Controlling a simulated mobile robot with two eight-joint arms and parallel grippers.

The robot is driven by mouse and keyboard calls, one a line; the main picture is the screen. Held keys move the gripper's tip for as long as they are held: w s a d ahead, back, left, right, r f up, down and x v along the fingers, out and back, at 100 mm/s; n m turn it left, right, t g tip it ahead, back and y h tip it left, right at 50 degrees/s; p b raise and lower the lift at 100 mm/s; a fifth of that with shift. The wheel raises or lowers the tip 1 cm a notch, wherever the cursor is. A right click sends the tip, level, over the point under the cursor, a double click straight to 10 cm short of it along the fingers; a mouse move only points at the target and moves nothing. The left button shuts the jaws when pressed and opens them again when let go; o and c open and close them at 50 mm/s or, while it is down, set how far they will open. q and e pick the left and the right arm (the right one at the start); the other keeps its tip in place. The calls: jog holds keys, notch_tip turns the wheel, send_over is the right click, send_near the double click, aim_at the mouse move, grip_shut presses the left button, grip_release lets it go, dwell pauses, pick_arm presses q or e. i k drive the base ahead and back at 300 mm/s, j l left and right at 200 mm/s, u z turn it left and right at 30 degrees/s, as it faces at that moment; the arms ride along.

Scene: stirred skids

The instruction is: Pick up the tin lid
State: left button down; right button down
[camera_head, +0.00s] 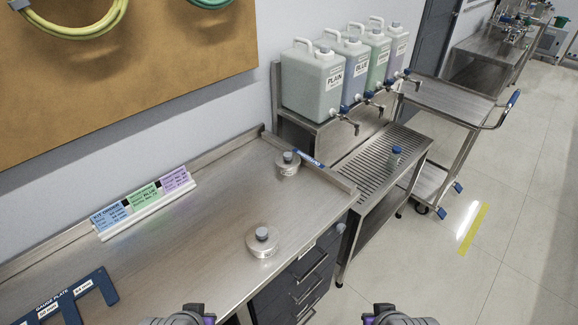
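Two low round metal pieces with grey knobs on top stand on the steel bench (190,225). The nearer one (262,246) is near the bench's front edge. The farther one (287,168) is near the bench's right end. I cannot tell for sure which is a loose tin lid and which is a lidded tin. Part of my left gripper (183,316) shows at the bottom edge, below and left of the nearer piece. Part of my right gripper (397,316) shows at the bottom, over the floor. Neither touches a metal piece; their fingers are not clearly visible.
A kit-order card rack (148,208) and a blue gauge plate (70,300) are on the bench's left. A cart (450,100) stands right; floor is open.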

aim_at(287, 161)
jog(key=k, duration=0.7)
jog(key=i+l, duration=0.65)
jog(key=i+l+u, duration=0.1)
jog(key=i+l, duration=1.2)
jog(key=l, duration=0.15)
jog(key=u, duration=0.05)
